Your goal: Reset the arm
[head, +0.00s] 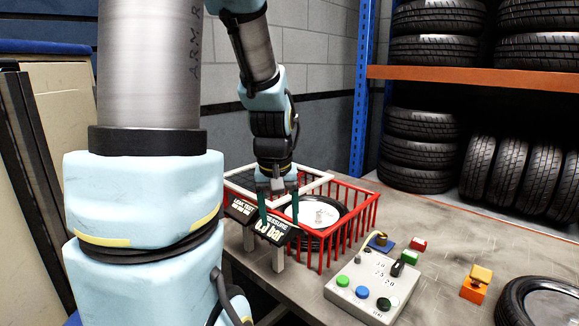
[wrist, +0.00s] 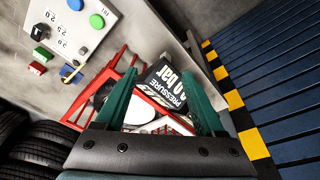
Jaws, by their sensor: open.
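My arm hangs down over the table in the head view, with my gripper (head: 279,218) pointing downward. Its two green fingers are apart and nothing is between them. The gripper is over the front of the red cage (head: 345,228), close to the black pressure display (head: 270,229); whether it touches the display cannot be told. In the wrist view my gripper (wrist: 158,76) is open, and the display (wrist: 166,88) shows beyond and between the fingers. A tyre with a pale wheel disc (head: 318,212) lies inside the cage, partly hidden by bars.
A grey control box (head: 362,292) with coloured buttons stands in front of the cage. Racks of tyres (head: 420,150) stand behind. Yellow-black striping (wrist: 233,100) shows in the wrist view.

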